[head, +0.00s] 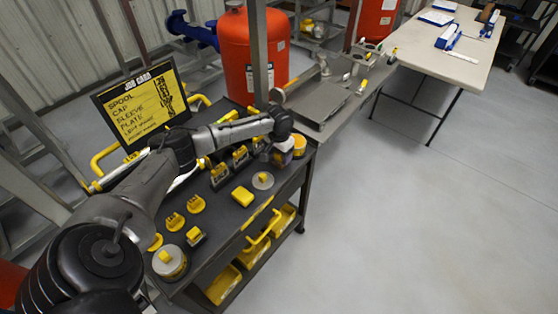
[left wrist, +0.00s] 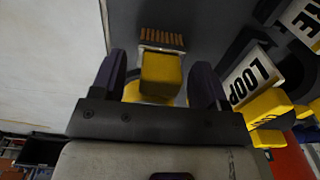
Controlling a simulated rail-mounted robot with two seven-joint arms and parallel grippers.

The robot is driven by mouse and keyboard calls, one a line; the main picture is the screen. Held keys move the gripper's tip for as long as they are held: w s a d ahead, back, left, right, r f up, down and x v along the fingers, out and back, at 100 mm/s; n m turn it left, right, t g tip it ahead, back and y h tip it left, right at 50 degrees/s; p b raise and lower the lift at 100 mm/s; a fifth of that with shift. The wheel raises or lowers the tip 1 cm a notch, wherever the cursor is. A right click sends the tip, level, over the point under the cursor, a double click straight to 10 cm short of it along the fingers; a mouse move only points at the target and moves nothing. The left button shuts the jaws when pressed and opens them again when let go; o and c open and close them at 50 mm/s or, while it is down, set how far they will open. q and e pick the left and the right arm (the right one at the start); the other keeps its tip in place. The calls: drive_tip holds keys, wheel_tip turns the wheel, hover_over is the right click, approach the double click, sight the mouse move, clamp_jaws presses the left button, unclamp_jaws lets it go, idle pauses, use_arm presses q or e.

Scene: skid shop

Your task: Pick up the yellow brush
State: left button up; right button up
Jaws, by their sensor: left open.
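The yellow brush (left wrist: 160,75) shows in the left wrist view, with a yellow block body, a pale metal band and brown bristles toward the top of the picture. My left gripper (head: 283,152) is over the right end of the dark cart top in the head view. In the left wrist view the dark fingers of my left gripper (left wrist: 158,85) are open, one on each side of the brush, with a gap on both sides. In the head view the gripper hides most of that spot, so I cannot make out the brush clearly. My right gripper is not in view.
The dark cart top (head: 227,222) holds several yellow parts, including a yellow block (head: 242,196) and a round tin (head: 169,262). A job card board (head: 140,104) stands behind. Labelled holders (left wrist: 250,78) stand close right of the gripper in the wrist view. A red tank (head: 252,60) stands behind the cart.

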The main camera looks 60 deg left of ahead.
use_arm(q)
drive_tip(key=shift+c, duration=0.4)
drive_tip(key=c, duration=1)
wheel_tip(320, 180, up, 5)
drive_tip(key=shift+f+p, duration=0.1)
drive_tip(key=shift+p, duration=0.65)
drive_tip(key=shift+w+d+r+p, duration=0.35)
drive_tip(key=shift+w+d+r, duration=0.55)
drive_tip(key=shift+d, duration=0.9)
drive_tip(key=shift+w+d+r+p, duration=0.3)
drive_tip(key=shift+w+d+r, duration=0.3)
drive_tip(key=shift+d+r, duration=0.9)
drive_tip(key=shift+w+d+r+p, duration=0.35)
drive_tip(key=shift+w+d+r, duration=0.4)
drive_tip(key=shift+d, duration=1.3)
drive_tip(key=o, duration=0.5)
drive_tip(key=shift+c, duration=0.2)
drive_tip(key=c, duration=0.3)
